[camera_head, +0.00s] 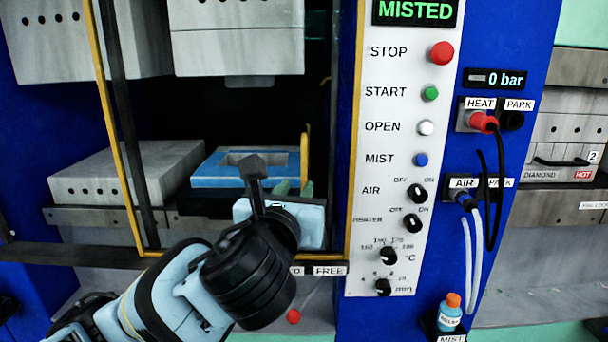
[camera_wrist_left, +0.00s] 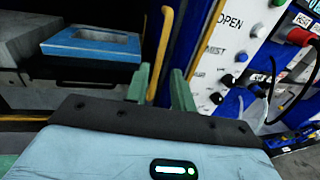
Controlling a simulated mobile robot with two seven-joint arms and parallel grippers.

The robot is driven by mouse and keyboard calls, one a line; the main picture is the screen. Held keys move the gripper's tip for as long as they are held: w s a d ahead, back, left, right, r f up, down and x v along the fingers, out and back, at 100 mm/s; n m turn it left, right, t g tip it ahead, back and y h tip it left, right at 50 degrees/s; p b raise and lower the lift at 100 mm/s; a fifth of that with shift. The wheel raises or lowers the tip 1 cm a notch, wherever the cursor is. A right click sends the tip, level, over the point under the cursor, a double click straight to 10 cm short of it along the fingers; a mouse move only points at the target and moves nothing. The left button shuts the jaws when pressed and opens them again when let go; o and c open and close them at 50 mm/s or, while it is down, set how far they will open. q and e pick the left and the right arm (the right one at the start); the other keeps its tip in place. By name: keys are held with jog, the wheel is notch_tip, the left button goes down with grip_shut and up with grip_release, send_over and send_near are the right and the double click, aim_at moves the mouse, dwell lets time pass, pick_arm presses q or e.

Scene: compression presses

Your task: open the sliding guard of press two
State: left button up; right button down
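The guard (camera_head: 124,150) of the press in front of me is a yellow-edged frame across the press opening, with a dark upright bar beside its left edge. Its upright yellow handle (camera_head: 304,157) stands near the right side of the opening and also shows in the left wrist view (camera_wrist_left: 161,45). My left gripper (camera_head: 293,188) is at the handle's lower end. In the left wrist view its green fingers (camera_wrist_left: 161,85) are apart, with the handle between or just beyond them; contact cannot be told. My right gripper is not in view.
Right of the opening is a white control panel (camera_head: 386,240) with buttons and knobs under a MISTED display (camera_head: 416,11). Behind the frame lies a blue-edged mould (camera_head: 215,170). Red plug (camera_head: 483,122), hanging cables and a small bottle (camera_head: 450,312) are farther right.

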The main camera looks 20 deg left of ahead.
aim_at(303, 176)
pick_arm(q)
jog(key=w, duration=0.7)
jog(key=shift+w+a, duration=0.2)
jog(key=shift+a, duration=0.15)
grip_shut()
